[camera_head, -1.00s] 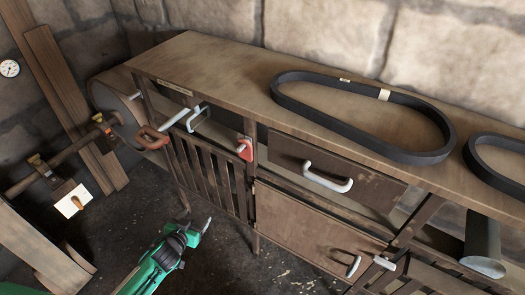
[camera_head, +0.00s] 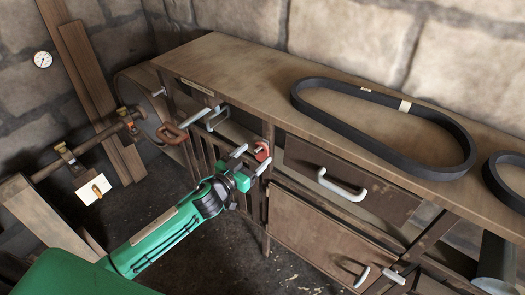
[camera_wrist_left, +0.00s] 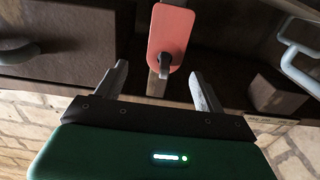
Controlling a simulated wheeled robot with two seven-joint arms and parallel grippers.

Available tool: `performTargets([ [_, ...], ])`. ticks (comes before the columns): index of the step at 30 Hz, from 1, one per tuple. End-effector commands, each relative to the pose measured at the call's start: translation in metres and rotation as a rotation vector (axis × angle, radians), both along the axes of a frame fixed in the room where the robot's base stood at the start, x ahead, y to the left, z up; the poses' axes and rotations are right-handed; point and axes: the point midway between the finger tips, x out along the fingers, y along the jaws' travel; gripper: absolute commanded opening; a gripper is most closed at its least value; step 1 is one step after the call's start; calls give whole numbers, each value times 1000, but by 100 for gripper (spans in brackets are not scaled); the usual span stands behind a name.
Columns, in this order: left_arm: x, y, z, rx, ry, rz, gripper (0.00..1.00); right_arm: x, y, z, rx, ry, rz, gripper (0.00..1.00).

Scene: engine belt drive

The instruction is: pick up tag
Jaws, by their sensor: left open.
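A small red tag (camera_head: 262,150) hangs on the front post of the wooden cabinet, just under the bench top. In the left wrist view the red tag (camera_wrist_left: 171,32) is a rounded flat plate with a dark fitting at one end. My left gripper (camera_head: 251,160) is at the cabinet front, right by the tag. In the left wrist view its two fingers (camera_wrist_left: 159,76) are spread, with the tag just beyond the tips and nothing held between them. Whether a finger touches the tag cannot be told. My right gripper is not in view.
A black belt (camera_head: 345,127) with a pale label lies on the bench top (camera_head: 225,60), and another belt (camera_head: 490,180) lies at right. White handles (camera_head: 342,187) stick out from the drawers. A pale card (camera_head: 93,190) hangs from a pipe at left. The floor in front is clear.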

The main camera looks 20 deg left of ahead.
Motion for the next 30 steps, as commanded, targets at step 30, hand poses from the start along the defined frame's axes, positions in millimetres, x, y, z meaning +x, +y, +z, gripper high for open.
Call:
performTargets([
  [30,71,-21,-5,0,1,0,71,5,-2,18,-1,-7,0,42],
])
